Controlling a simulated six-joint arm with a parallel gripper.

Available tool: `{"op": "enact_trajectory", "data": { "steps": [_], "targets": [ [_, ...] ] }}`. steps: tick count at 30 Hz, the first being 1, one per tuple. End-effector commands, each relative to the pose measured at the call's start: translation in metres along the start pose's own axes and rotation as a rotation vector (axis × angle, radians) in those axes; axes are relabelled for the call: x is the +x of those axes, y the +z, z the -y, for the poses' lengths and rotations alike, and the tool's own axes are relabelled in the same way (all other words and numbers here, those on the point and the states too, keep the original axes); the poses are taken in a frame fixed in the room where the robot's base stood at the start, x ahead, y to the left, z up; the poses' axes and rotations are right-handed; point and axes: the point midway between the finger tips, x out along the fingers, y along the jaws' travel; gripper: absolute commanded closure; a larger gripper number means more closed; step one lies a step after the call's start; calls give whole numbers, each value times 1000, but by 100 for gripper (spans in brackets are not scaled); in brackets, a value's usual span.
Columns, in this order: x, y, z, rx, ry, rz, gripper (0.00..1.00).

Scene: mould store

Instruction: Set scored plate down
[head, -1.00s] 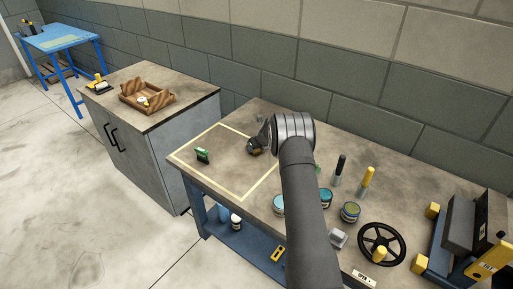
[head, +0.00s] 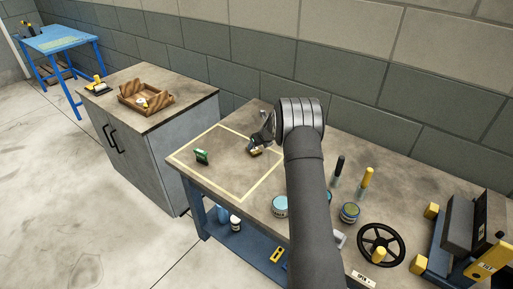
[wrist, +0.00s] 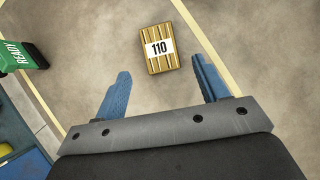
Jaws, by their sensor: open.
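The scored plate (wrist: 151,65) is a small brass-coloured block with grooves and a white label reading 110. It lies on the bench top inside a pale taped outline (wrist: 210,45), near one taped side. In the head view the plate (head: 256,152) shows just below my gripper (head: 264,138). In the wrist view my gripper (wrist: 162,72) is open, with blue fingers spread wide. The plate is apart from both fingers, ahead of and between their tips, with nothing held.
A green READY sign (head: 201,156) stands inside the outline at left. Tins (head: 280,206), a black handwheel (head: 381,243) and upright handled tools (head: 367,178) stand on the bench to the right. A cabinet (head: 160,165) with a wooden tray (head: 135,102) is at left. The outline's middle is clear.

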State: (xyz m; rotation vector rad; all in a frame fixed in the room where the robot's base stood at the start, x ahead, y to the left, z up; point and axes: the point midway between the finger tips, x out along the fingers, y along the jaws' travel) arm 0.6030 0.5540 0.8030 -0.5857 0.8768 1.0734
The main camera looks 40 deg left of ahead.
Motion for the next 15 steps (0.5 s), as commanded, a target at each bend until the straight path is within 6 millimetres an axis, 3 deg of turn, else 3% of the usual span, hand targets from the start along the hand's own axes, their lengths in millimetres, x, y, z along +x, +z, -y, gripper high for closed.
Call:
{"op": "enact_trajectory", "data": {
  "steps": [7, 15],
  "targets": [
    [-43, 0, 0, -1, 0, 0, 33],
    [-64, 0, 0, 0, 1, -1, 33]
  ]
}}
